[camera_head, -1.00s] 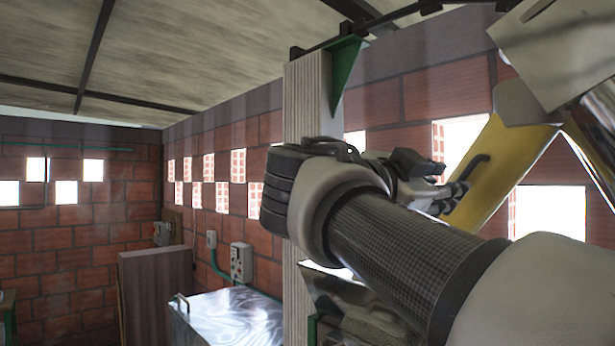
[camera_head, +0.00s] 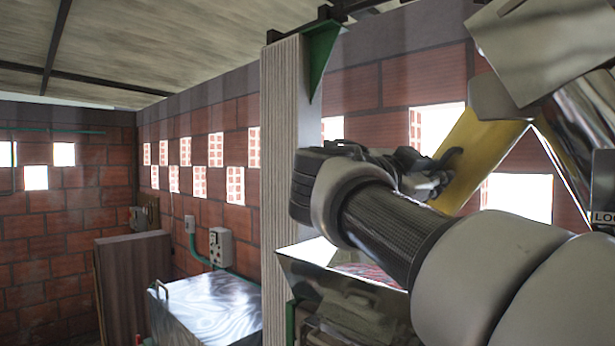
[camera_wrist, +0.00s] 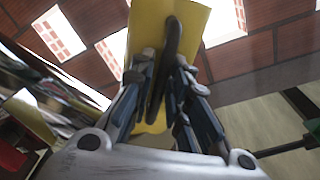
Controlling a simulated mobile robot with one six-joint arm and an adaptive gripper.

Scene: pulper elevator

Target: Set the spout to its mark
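The spout appears to be the yellow sloping plate (camera_head: 470,150) in front of the brick wall; it also fills the upper middle of the wrist view (camera_wrist: 193,30). A dark curved handle (camera_head: 447,161) stands out from it. In the wrist view the handle (camera_wrist: 170,45) runs between my gripper's fingers (camera_wrist: 165,68). The fingers are close on both sides of it; I cannot tell whether they press on it. In the head view my gripper (camera_head: 432,170) is at the handle, its fingertips partly overlapping it. I cannot make out the mark.
A pale ribbed post (camera_head: 280,150) with a green bracket (camera_head: 322,55) stands left of my gripper. Below are a shiny metal hopper (camera_head: 335,270) and a metal box (camera_head: 205,310). A switch box (camera_head: 221,247) is on the brick wall. Metal structure crowds the upper right.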

